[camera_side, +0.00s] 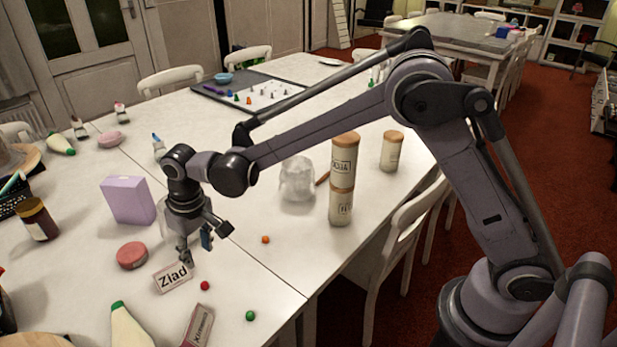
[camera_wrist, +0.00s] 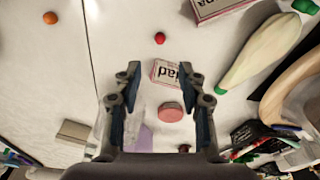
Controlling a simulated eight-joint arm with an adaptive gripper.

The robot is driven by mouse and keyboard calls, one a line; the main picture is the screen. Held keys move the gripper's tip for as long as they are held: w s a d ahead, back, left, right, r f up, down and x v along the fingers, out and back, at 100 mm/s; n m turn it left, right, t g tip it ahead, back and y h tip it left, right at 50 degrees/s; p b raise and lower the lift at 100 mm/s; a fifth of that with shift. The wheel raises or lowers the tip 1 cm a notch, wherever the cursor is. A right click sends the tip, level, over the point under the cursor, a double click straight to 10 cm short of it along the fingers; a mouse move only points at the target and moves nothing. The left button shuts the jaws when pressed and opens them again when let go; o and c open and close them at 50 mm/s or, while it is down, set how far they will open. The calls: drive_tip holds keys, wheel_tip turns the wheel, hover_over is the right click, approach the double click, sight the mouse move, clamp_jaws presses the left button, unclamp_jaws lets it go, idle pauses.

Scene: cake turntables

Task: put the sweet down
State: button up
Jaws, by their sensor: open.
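Three small round sweets lie on the white table: an orange one (camera_side: 265,239), a red one (camera_side: 204,285) and a green one (camera_side: 250,315). In the wrist view, the orange sweet (camera_wrist: 51,18) is at the top left and the red sweet (camera_wrist: 160,38) is beyond my fingertips. My gripper (camera_side: 196,252) points down above the table near the "Ziad" box (camera_side: 173,277). Its jaws are open and nothing shows held between them in the wrist view (camera_wrist: 160,80). I cannot tell which sweet the task means.
A pink round tub (camera_side: 131,255) and a lilac box (camera_side: 128,200) stand left of my gripper. A pale bottle (camera_side: 128,328) lies at the front. Stacked canisters (camera_side: 341,180) and a clear jar (camera_side: 297,180) stand to the right. The table around the orange sweet is clear.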

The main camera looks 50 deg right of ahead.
drive_tip(key=s+d+r+m+t, duration=0.1)
drive_tip(key=s+d+r, duration=0.3)
drive_tip(key=d+r, duration=0.25)
drive_tip(key=s+d+r+t, duration=0.1)
drive_tip(key=s+d+r, duration=0.35)
drive_tip(key=d, duration=0.25)
drive_tip(key=s+d+m+t, duration=0.1)
drive_tip(key=s+d+t, duration=0.2)
drive_tip(key=s+d, duration=0.7)
drive_tip(key=shift+s+t, duration=0.4)
drive_tip(key=shift+s, duration=0.9)
